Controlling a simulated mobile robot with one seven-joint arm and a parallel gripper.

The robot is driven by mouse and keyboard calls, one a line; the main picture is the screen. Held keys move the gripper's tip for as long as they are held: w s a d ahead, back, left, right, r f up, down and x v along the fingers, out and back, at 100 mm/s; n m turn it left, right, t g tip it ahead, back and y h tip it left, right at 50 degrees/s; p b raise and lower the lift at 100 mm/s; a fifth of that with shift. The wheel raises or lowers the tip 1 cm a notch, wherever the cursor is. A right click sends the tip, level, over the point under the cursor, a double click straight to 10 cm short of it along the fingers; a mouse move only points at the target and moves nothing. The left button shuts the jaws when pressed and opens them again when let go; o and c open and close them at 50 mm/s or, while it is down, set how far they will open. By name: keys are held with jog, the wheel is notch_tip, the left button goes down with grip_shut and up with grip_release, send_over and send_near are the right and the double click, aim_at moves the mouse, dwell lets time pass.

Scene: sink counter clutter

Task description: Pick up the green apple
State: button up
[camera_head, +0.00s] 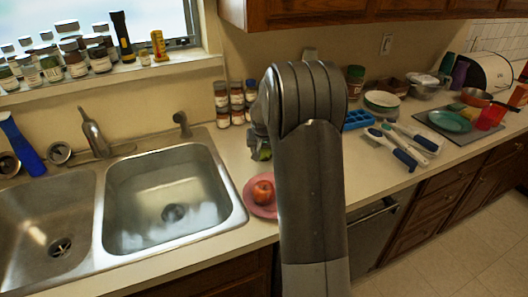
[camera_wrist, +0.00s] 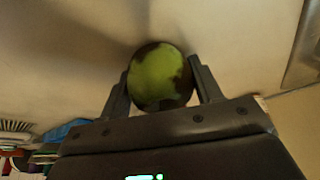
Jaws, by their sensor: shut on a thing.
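The green apple (camera_wrist: 160,76) is between the two fingers of my gripper (camera_wrist: 158,88) in the wrist view. It is yellow-green with dark brown patches, and a finger touches it on each side. My gripper is shut on it. In the head view a small part of the green apple (camera_head: 262,154) shows beside my arm, over the counter right of the sink. My arm hides most of the gripper there. I cannot tell whether the apple is clear of the counter.
A red apple (camera_head: 263,192) sits on a pink plate (camera_head: 262,209) close to the gripper. The steel sink (camera_head: 240,215) is to the left. Spice jars (camera_head: 222,104) stand behind. A blue ice tray (camera_head: 357,119) and utensils (camera_head: 405,146) lie to the right of my arm.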

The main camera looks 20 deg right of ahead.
jog(key=shift+r, duration=0.15)
notch_tip(320, 180, up, 4)
jog(key=shift+r, duration=0.15)
jog(key=s+d+r, duration=0.6)
jog(key=s+d, duration=0.2)
jog(key=shift+s+r, duration=0.2)
dwell(0.6)
jog(key=w+a+f+n+y, duration=0.1)
jog(key=w+a+f+n, duration=0.15)
jog(key=a, duration=0.85)
jog(key=w+a+f+n, duration=0.1)
jog(key=w+a, duration=0.2)
jog(key=a, duration=0.8)
jog(key=s+a+f+n+y, duration=0.1)
jog(key=s+a+n, duration=0.1)
jog(key=a, duration=0.9)
jog(key=s+a+f+n+y, duration=0.1)
jog(key=a+f, duration=0.1)
jog(key=a, duration=0.9)
jog(key=shift+d+f, duration=0.15)
jog(key=shift+f, duration=10)
jog(key=shift+s, duration=0.2)
